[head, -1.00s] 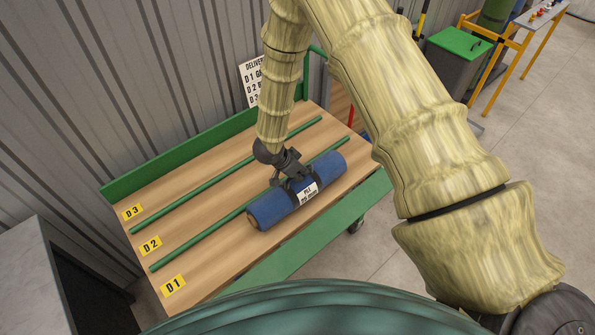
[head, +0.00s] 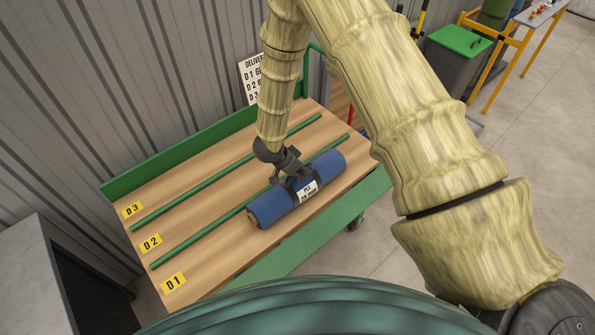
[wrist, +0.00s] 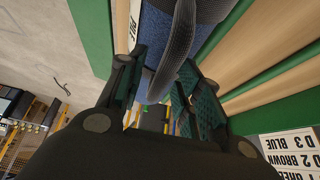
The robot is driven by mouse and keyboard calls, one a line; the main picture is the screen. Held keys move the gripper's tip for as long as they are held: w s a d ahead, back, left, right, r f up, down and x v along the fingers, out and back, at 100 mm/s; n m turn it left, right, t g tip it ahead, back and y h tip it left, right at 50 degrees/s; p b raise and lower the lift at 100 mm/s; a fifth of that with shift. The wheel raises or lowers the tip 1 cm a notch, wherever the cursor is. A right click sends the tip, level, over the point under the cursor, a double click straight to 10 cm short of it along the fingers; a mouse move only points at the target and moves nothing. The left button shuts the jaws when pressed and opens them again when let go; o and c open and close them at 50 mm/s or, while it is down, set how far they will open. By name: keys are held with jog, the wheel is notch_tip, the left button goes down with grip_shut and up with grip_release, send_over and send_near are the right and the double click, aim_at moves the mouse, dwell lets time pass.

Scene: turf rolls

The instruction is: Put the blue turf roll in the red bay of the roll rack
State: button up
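The blue turf roll (head: 270,208) lies in the front lane, D1, of the green-edged wooden bench (head: 215,245). It has a white label facing the front. My gripper (head: 298,186) is at the middle of the roll, with its fingers down around it near the label. In the wrist view the roll (wrist: 158,76) shows between the two green-padded fingers of my gripper (wrist: 164,60). Whether the pads press on it is unclear. A dark ribbed part hides some of the roll. The roll rack and its red bay are not recognisable in view.
Green rails (head: 205,231) divide the bench into lanes marked D1, D2 and D3. A delivery sign (head: 250,80) stands behind, partly hidden by my arm. A corrugated wall borders the back. A green-lidded bin (head: 460,45) stands at upper right, with clear floor in front.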

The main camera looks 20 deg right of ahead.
jog(key=b+v, duration=0.3)
jog(key=v, duration=0.9)
